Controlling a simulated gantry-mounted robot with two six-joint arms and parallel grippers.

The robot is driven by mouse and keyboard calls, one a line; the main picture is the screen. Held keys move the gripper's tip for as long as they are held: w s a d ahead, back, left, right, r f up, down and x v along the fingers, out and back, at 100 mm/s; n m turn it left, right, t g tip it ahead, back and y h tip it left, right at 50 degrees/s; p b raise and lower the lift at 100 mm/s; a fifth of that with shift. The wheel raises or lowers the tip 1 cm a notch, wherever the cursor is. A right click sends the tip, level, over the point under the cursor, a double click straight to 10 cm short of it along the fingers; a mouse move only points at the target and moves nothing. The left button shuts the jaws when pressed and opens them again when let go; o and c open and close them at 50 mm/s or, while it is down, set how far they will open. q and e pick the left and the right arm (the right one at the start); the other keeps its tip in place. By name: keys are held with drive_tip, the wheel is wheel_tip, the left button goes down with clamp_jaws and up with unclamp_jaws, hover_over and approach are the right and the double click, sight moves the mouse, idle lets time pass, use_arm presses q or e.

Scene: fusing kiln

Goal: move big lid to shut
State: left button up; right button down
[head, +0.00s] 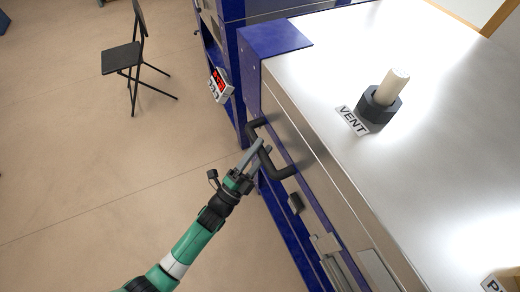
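The big lid (440,130) is a broad, shiny metal slab that fills the right side of the head view. It looks flat, with a seam along its front edge; I cannot tell whether it is fully down. A black U-shaped handle (272,169) sticks out from its front side. My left gripper (263,148) is at this handle, with its two grey fingers reaching across the handle's bar. A small gap shows between the fingers, but I cannot tell whether they press on the bar. My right gripper is not in view.
A vent plug (380,104) with a pale stem stands on the lid beside a VENT label (351,121). A blue frame (275,38) and a controller with red digits (219,85) are at the back. A black chair (123,57) stands on the open floor at left.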

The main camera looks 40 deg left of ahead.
use_arm(q)
drive_tip(key=v, duration=1.1)
drive_tip(key=shift+s+p, duration=0.3)
drive_tip(key=shift+p, duration=0.05)
drive_tip(key=shift+f, duration=0.1)
